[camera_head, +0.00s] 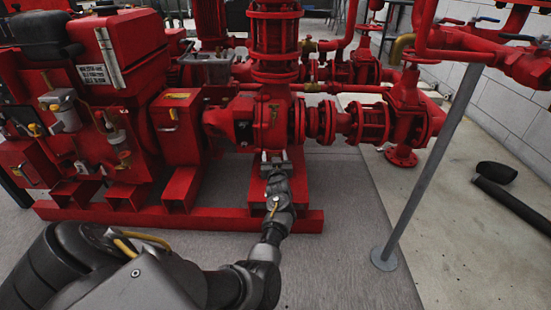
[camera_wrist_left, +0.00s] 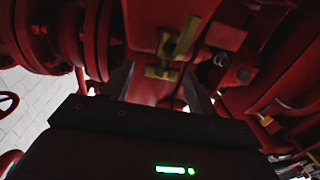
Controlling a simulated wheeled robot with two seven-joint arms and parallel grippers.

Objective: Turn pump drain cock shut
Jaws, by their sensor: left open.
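The pump drain cock (camera_wrist_left: 164,72) is a small brass fitting on the underside of the red pump casing (camera_head: 262,120). In the left wrist view a brass bar, which looks like its handle (camera_wrist_left: 184,38), stands out at a slant above it. In the head view I cannot make the cock out clearly behind my gripper. My left gripper (camera_head: 274,156) is just below the pump casing. In the wrist view its two dark fingers stand apart, one on each side of the brass fitting. I cannot tell whether either finger touches it. My right gripper is not in view.
A red base frame (camera_head: 230,222) runs under the pump and engine (camera_head: 90,80). Red flanged pipework (camera_head: 365,122) lies to the right. A grey slanted post (camera_head: 428,165) stands on the floor at the right. Black cylinders (camera_head: 515,205) lie on the floor beyond it.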

